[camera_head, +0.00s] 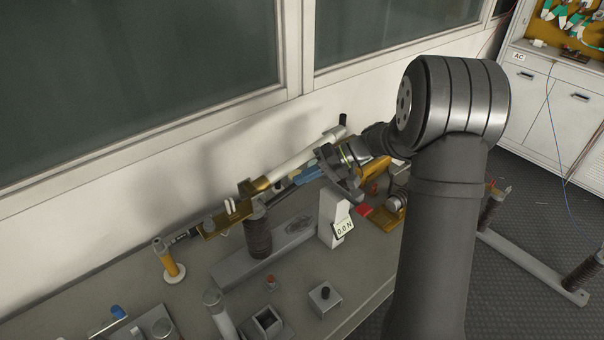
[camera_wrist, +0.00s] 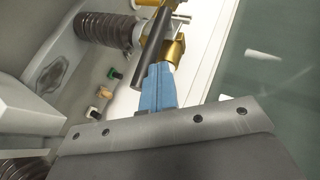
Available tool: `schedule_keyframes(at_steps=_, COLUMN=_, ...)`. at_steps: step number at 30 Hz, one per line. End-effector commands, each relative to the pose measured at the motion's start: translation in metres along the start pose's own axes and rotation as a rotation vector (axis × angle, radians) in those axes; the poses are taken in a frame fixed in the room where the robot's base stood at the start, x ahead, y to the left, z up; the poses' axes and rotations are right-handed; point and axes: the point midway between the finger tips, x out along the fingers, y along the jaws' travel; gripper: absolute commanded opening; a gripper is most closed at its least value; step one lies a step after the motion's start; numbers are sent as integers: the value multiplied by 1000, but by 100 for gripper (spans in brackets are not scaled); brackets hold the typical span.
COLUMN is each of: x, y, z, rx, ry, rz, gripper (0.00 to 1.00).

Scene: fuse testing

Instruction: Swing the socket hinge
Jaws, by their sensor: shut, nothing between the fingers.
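The fuse assembly carries a long white tube (camera_head: 297,163) with a brass fitting (camera_head: 250,188) at its left end, above a ribbed insulator (camera_head: 258,238). I take this brass fitting to be the socket hinge, but cannot be sure. My gripper (camera_head: 294,178) comes in from the right, with its blue fingers shut and empty just below the tube. In the wrist view, the shut blue fingers (camera_wrist: 160,70) point at the brass fitting (camera_wrist: 176,50). A dark rod (camera_wrist: 156,45) lies close beside the fingertips; I cannot tell whether they touch. The fingers hide part of the tube.
A yellow-handled tool (camera_head: 170,262) stands at left. A small grey box with a black knob (camera_head: 325,297) sits on the table's front. A wall and window frame (camera_head: 150,128) run close behind.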

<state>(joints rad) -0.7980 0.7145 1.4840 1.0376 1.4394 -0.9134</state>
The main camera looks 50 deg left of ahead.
Motion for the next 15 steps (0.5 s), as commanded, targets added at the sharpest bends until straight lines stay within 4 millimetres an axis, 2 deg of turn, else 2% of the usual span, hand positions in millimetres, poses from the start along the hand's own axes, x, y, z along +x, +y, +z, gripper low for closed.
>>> schedule_keyframes(at_steps=15, x=4, y=17, z=1, rx=66, ry=-3, rz=-125, gripper=0)
